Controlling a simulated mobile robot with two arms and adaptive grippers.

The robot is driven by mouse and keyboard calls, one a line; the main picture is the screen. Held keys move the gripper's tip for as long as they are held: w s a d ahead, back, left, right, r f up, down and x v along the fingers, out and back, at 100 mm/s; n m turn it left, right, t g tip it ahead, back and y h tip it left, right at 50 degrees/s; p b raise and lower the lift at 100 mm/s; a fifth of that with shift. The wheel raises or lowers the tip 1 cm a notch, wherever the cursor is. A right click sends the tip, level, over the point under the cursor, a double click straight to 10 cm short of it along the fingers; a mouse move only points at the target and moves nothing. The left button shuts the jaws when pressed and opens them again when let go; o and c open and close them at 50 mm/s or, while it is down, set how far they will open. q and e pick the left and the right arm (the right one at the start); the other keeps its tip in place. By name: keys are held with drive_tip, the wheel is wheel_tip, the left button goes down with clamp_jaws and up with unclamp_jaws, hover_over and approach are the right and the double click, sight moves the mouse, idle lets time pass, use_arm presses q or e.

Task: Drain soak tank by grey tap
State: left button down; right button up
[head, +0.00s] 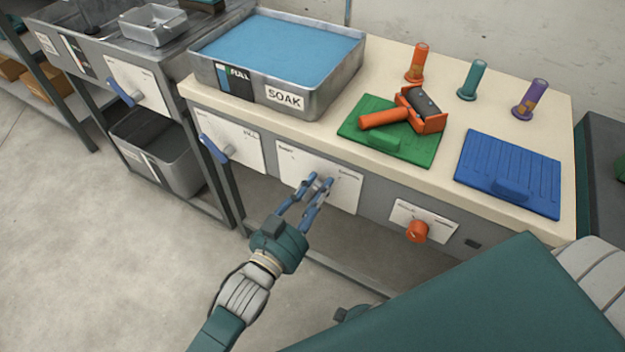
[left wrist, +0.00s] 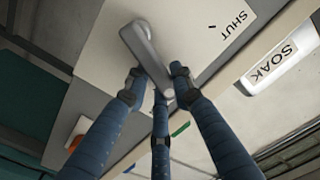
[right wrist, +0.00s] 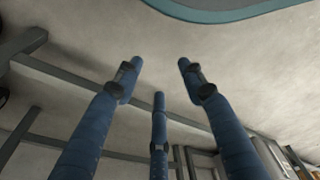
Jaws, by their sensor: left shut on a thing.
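The soak tank (head: 335,85) is a grey metal tank on the bench, labelled SOAK. Blue liquid shows broadly inside it, and a FULL mark is on its front. The grey tap (left wrist: 140,45) is a lever on a white plate (head: 345,190) on the bench front below the tank; SHUT is printed on the plate in the left wrist view. My left gripper (head: 320,186) is shut on the grey tap, its fingers around the lever's end and partly covering it in the head view. My right gripper (right wrist: 158,75) is open and empty over the floor.
A blue-handled tap (head: 215,148) is left on the same bench front, and an orange knob (head: 417,231) is to the right. A green tray (head: 415,155) with an orange roller (head: 385,117) and a blue tray (head: 510,170) lie on the bench top. The floor in front is clear.

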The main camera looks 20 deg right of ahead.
use_arm(q)
drive_tip(key=shift+s+d+f+m, duration=0.2)
drive_tip(key=shift+s+m, duration=0.1)
drive_tip(key=shift+m, duration=0.5)
use_arm(e)
drive_tip(key=shift+s+f, duration=0.75)
drive_tip(key=shift+f, duration=0.15)
drive_tip(key=shift+d+f, duration=0.1)
use_arm(q)
drive_tip(key=c, duration=1.4)
unclamp_jaws()
drive_tip(key=shift+c, duration=0.2)
drive_tip(key=v, duration=1.2)
